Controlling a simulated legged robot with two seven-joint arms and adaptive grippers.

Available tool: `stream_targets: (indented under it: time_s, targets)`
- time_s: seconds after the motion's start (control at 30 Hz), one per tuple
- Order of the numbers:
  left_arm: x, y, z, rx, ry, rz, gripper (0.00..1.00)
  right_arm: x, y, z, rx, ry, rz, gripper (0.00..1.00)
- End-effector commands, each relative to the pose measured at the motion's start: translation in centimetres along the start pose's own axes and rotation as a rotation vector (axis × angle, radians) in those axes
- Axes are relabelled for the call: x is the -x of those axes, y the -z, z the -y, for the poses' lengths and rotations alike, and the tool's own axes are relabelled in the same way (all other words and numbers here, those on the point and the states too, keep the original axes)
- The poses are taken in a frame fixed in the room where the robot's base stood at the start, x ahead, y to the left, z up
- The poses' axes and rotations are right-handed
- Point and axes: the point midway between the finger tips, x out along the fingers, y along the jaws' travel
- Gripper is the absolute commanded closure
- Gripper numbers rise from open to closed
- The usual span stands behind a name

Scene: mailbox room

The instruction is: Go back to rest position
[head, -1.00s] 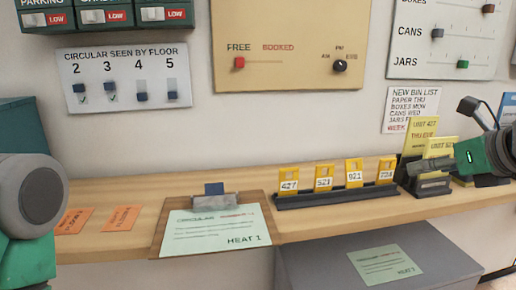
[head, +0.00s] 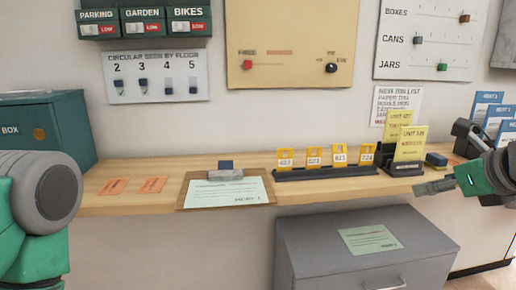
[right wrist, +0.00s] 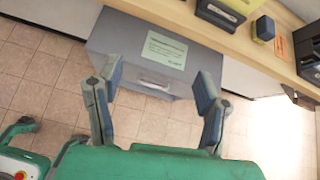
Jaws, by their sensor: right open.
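My right gripper (head: 434,187) is at the right of the head view, in front of the shelf edge and near the yellow card holder. In the right wrist view its two fingers (right wrist: 158,80) stand wide apart with nothing between them. The floor and the front of a grey cabinet show beyond them. My left arm shows only as a green and grey link at the left edge of the head view. Its gripper is out of the picture.
A wooden shelf (head: 130,203) carries a clipboard (head: 228,190), a rack of yellow tags (head: 325,172), yellow cards (head: 409,143) and a teal box (head: 45,125). A grey cabinet (head: 310,255) stands below. Slider panels hang on the wall. The floor (right wrist: 50,85) beside the cabinet is clear.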

Motion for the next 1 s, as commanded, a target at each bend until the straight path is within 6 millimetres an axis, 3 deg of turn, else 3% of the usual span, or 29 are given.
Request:
stream_targets:
  time_s: [0.27, 0.47, 0.57, 0.73, 0.9, 1.0]
  targets:
    - [0.5, 0.0, 0.0, 0.0, 0.0, 0.001, 0.43, -3.6, 4.7, -1.4, 0.363, 0.029, -0.113, 0.39]
    - [1.0, 0.0, 0.0, 0.0, 0.0, 0.001, 0.43, -6.8, 10.5, -3.9, 0.789, -0.011, -0.23, 0.39]
    - [1.4, 0.0, 0.0, 0.0, 0.0, 0.001, 0.43, -8.3, 15.3, -6.0, 1.113, -0.09, -0.3, 0.39]
    - [2.1, 0.1, 0.0, 0.0, 0.0, 0.001, 0.43, -9.1, 25.8, -10.6, 1.746, -0.373, -0.353, 0.39]
    - [2.7, 0.1, 0.0, 0.0, 0.0, 0.001, 0.43, -6.5, 36.1, -14.9, 2.284, -0.777, -0.241, 0.39]
    - [3.0, 0.1, 0.0, 0.0, 0.0, 0.001, 0.43, -4.3, 40.6, -16.7, 2.495, -0.994, -0.118, 0.39]
